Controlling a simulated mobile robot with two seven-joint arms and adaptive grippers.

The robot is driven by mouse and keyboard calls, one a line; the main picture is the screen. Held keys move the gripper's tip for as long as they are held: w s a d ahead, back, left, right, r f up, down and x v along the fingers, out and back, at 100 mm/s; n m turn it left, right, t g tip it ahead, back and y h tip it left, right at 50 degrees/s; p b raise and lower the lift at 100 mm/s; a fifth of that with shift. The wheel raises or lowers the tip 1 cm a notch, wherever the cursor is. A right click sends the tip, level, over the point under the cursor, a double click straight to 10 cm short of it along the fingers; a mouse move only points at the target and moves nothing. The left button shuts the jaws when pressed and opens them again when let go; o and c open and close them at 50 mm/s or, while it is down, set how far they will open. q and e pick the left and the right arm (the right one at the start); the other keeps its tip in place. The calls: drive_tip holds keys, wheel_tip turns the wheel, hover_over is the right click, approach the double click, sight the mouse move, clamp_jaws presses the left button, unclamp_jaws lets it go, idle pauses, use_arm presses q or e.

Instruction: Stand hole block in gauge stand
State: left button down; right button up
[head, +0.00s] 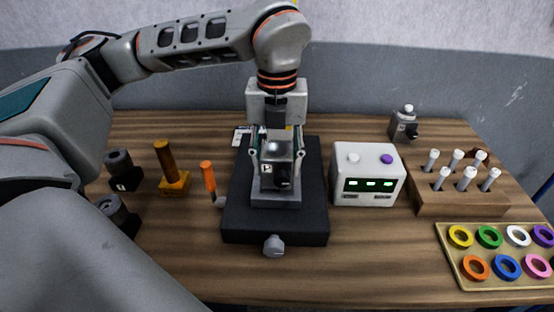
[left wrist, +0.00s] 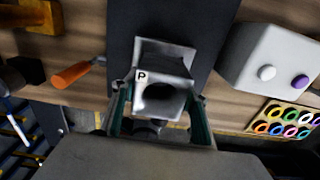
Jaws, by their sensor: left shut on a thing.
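The hole block (head: 280,172) is a grey metal block with a round dark hole and a small white label. My left gripper (head: 277,158) points down and is shut on it, one finger on each side. The block is upright over the grey seat of the gauge stand (head: 240,222), a black base with a knob at its front. I cannot tell whether the block touches the seat. In the left wrist view the hole block (left wrist: 178,98) shows its hole and a label reading P, between the green-edged fingers. My right gripper is not in view.
Left of the stand are an orange-handled tool (head: 208,177), a brass piece with a post (head: 173,180) and dark cylindrical parts (head: 119,165). Right are a white box with green displays (head: 367,175), a wooden rack of pins (head: 460,200) and a tray of coloured rings (head: 458,268).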

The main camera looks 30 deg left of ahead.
use_arm(q)
drive_tip(key=shift+f+b, duration=0.85)
drive_tip(key=shift+f, duration=0.4)
idle(1.2)
drive_tip(key=shift+s+f, duration=0.1)
drive_tip(key=shift+f, duration=0.2)
drive_tip(key=c, duration=1.1)
unclamp_jaws()
drive_tip(key=shift+o, duration=0.2)
wheel_tip(320, 180, up, 12)
